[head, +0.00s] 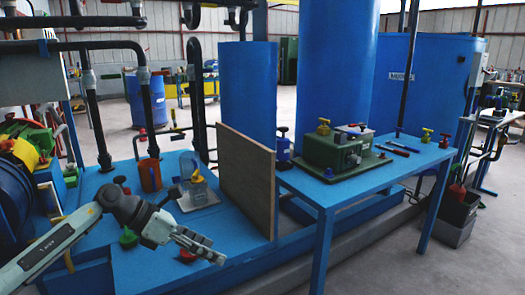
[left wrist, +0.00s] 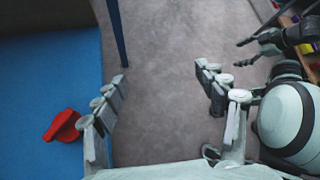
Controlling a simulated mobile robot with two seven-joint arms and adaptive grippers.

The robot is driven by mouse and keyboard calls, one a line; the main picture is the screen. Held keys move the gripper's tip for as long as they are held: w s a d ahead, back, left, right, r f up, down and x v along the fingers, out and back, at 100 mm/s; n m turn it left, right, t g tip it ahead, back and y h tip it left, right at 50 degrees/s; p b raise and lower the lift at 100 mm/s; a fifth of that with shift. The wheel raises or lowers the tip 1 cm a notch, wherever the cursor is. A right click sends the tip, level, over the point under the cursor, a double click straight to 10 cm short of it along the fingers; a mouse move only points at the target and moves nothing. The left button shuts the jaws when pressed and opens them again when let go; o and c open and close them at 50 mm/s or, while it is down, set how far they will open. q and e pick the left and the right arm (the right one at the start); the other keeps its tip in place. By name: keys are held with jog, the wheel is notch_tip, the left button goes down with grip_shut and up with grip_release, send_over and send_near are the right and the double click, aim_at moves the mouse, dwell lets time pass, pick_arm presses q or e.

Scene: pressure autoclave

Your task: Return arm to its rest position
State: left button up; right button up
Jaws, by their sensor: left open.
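My left gripper (head: 203,247) hangs over the front edge of the blue bench (head: 150,270) in the head view, at the end of my left arm. In the left wrist view its fingers are spread wide, with nothing between them (left wrist: 165,92); grey floor shows below. A red handle (head: 187,256) is close to the gripper on the bench; a red piece also shows in the left wrist view (left wrist: 62,126), outside the left finger. A dark gripper, seemingly my right one (left wrist: 262,42), shows at the upper right of the left wrist view; its opening is unclear.
An upright brown board (head: 247,180) stands on the bench to the right of the gripper. A blue table (head: 350,185) beyond it carries a green box (head: 333,150) with valves. Dark pipes and an orange cylinder (head: 150,175) stand behind the arm.

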pick_arm(q)
jog(key=w+d+r+n+t+h, duration=0.2)
jog(key=d+r+n+t+h, duration=0.45)
jog(key=n+t, duration=0.4)
jog(key=a+f+n+t+y, duration=0.2)
jog(key=a+f+n+y, duration=0.5)
jog(key=n, duration=0.5)
jog(key=a+f+n+t+y, duration=0.2)
jog(key=a+f+n+y, duration=0.4)
jog(key=a+n+y, duration=0.45)
jog(key=s+a+f+n+g+y, duration=0.1)
jog(key=s+a+f+n+g, duration=0.15)
jog(key=s+f+n, duration=0.35)
jog(key=s+a+f+n+g, duration=0.2)
jog(key=s+f+g, duration=0.15)
jog(key=f, duration=0.35)
jog(key=s+f+n+g, duration=0.2)
jog(key=s+f, duration=0.3)
jog(key=s, duration=0.4)
jog(key=s+f+n+g, duration=0.2)
jog(key=s+f+g, duration=0.3)
jog(key=s, duration=0.5)
jog(key=shift+s+f+h, duration=0.25)
jog(key=shift+f+h, duration=0.05)
jog(key=shift+f, duration=0.25)
pick_arm(e)
jog(key=shift+s+f, duration=0.2)
jog(key=shift+f, duration=0.25)
